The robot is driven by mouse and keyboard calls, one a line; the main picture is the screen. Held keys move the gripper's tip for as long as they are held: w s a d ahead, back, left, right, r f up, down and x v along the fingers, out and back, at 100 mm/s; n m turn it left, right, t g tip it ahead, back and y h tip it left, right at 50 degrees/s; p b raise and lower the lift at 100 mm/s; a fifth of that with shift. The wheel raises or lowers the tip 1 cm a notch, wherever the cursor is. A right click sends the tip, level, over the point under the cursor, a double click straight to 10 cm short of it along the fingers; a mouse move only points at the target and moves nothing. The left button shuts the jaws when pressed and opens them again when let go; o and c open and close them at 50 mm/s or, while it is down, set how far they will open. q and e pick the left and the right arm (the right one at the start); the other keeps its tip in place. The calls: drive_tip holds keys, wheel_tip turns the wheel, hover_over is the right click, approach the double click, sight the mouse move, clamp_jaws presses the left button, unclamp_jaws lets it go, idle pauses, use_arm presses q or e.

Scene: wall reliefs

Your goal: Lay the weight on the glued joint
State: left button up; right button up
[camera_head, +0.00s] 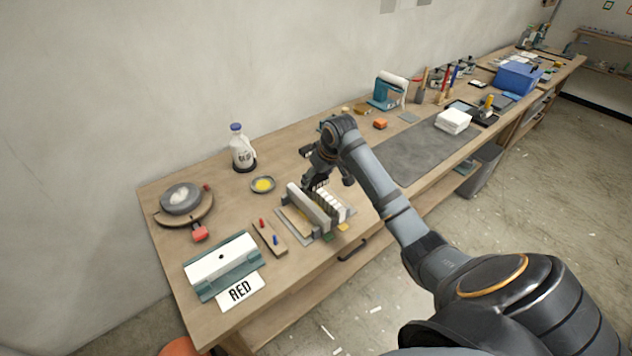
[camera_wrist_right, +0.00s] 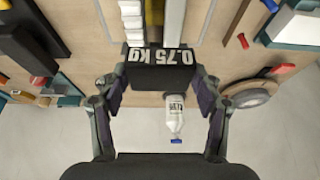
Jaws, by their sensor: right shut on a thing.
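My right gripper (camera_head: 322,182) is at the back edge of a jig (camera_head: 290,222) on the bench. In the right wrist view, my right gripper (camera_wrist_right: 161,88) is shut on a black weight (camera_wrist_right: 160,76) marked "0.75 kg". The jig holds a row of white blocks (camera_head: 330,204) and a long pale bar (camera_head: 308,208). The white blocks also show in the right wrist view (camera_wrist_right: 131,20), just beyond the weight. I cannot tell whether the weight touches anything below, or exactly where the glued joint is. My left gripper is out of view.
A white glue bottle (camera_head: 242,152) and a small dish of yellow (camera_head: 263,185) stand behind and left.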

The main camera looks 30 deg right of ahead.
sight(317, 175)
drive_tip(key=shift+w+d+f, duration=0.35)
drive_tip(key=shift+w+f, duration=0.35)
drive_tip(key=shift+f, duration=0.05)
drive_tip(key=shift+w+f, duration=0.15)
drive_tip(key=shift+w+f+p, duration=0.1)
drive_tip(key=shift+f+p, duration=0.25)
drive_tip(key=shift+p, duration=0.1)
wheel_tip(317, 175, down, 2)
drive_tip(key=shift+d+f+p, duration=0.1)
drive_tip(key=shift+f+p, duration=0.1)
drive_tip(key=shift+p, duration=0.4)
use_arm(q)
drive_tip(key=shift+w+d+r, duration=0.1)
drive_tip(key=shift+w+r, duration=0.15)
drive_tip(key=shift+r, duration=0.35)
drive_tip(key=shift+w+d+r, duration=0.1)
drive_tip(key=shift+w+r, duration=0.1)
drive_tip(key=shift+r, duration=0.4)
use_arm(e)
drive_tip(key=shift+f, duration=0.2)
drive_tip(key=shift+f, duration=0.4)
drive_tip(key=shift+f, duration=0.2)
drive_tip(key=o, duration=1.8)
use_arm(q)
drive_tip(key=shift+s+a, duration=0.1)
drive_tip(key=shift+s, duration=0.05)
